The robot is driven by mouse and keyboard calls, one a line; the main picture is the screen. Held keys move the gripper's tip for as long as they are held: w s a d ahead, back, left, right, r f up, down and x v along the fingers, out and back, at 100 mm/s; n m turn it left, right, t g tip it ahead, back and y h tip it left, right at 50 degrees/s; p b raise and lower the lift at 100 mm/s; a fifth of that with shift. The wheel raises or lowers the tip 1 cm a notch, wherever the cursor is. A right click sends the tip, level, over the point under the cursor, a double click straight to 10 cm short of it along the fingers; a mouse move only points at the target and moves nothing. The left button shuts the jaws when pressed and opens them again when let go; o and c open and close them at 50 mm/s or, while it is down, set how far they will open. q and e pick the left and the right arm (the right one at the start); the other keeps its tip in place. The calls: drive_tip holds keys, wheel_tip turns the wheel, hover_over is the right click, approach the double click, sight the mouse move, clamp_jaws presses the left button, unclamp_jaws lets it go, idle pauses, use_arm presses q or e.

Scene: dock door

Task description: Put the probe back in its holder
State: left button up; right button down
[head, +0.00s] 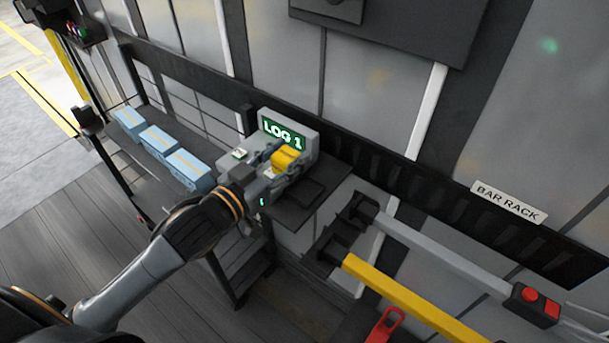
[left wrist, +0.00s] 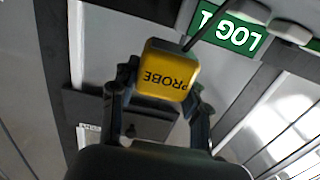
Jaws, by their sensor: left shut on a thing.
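The yellow probe (head: 286,158) is held in my left gripper (head: 268,163) beside the grey logger (head: 309,140), whose green screen reads LOG 1. In the left wrist view the probe (left wrist: 167,72) shows its PROBE label upside down between the two fingers of my left gripper (left wrist: 160,100). A dark cable runs from the probe toward the logger. I cannot pick out the probe's holder for certain; the arm and gripper cover part of the logger's front. My right gripper is not in view.
Several light blue boxes (head: 187,171) stand in a row on a shelf to the left. A yellow bar (head: 405,298) and a grey bar (head: 440,256) stick out at the right, near the BAR RACK sign (head: 508,201). A dark shelf (head: 290,208) lies below the logger.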

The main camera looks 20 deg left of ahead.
sight(305, 191)
use_arm(q)
drive_tip(key=d+f, duration=0.1)
drive_tip(key=w+d+f, duration=0.1)
drive_tip(key=shift+w+f, duration=0.1)
drive_tip(key=shift+f, duration=0.2)
drive_tip(key=shift+w+d+f, duration=0.2)
drive_tip(key=shift+w+f, duration=0.05)
drive_tip(key=shift+f, duration=0.35)
drive_tip(key=f, duration=0.2)
drive_tip(key=f+p, duration=0.1)
drive_tip(key=shift+w+d+f, duration=0.1)
drive_tip(key=shift+w+d, duration=0.05)
drive_tip(key=shift+d, duration=0.15)
drive_tip(key=shift+f, duration=0.25)
drive_tip(key=shift+f, duration=0.2)
drive_tip(key=o, duration=1.2)
drive_tip(key=shift+o, duration=0.2)
